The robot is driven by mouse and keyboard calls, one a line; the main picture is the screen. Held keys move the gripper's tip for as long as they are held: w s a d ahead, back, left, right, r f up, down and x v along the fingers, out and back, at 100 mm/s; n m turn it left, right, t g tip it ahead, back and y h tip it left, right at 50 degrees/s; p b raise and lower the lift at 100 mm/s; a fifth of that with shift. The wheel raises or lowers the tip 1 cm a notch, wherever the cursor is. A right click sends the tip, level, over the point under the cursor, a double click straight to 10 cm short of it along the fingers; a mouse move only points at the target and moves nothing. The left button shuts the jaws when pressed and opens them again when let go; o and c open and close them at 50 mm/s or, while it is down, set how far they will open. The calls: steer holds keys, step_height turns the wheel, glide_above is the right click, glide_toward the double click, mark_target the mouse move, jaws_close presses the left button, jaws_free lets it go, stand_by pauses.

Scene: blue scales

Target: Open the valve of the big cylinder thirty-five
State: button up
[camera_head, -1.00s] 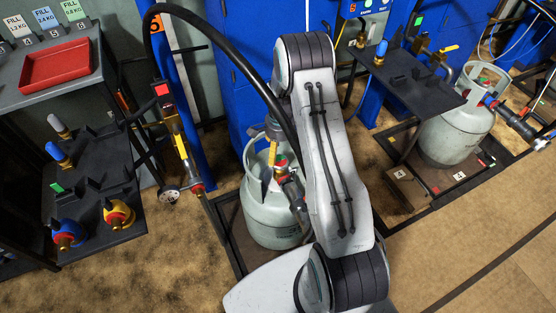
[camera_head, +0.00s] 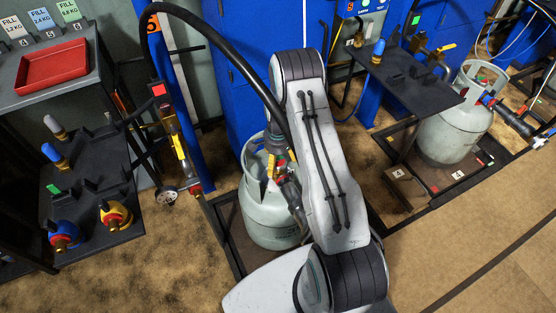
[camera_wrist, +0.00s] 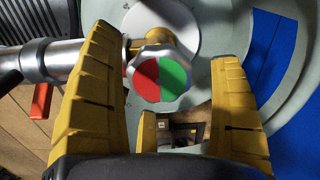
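The big grey-green cylinder (camera_head: 268,218) stands on a dark platform behind my arm, partly hidden by it. No number is readable on it. Its valve knob, with a half-red, half-green face (camera_wrist: 160,80), shows in the middle of the wrist view on a brass valve body (camera_wrist: 185,45). A metal hose connector (camera_wrist: 60,58) joins the valve from the left. My gripper (camera_wrist: 168,45) is open, with one yellow finger on each side of the knob. The left finger is close to the knob; the right finger has a clear gap. In the head view my gripper (camera_head: 270,160) is over the cylinder's top.
The cylinder's collar (camera_wrist: 262,75) curves around the right finger. A red lever (camera_wrist: 41,100) is at left in the wrist view. A second cylinder (camera_head: 455,128) stands at right. A dark rack (camera_head: 95,185) and a red tray (camera_head: 52,66) are at left. Open floor lies at bottom right.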

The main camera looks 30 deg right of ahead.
steer(key=c, duration=1.1)
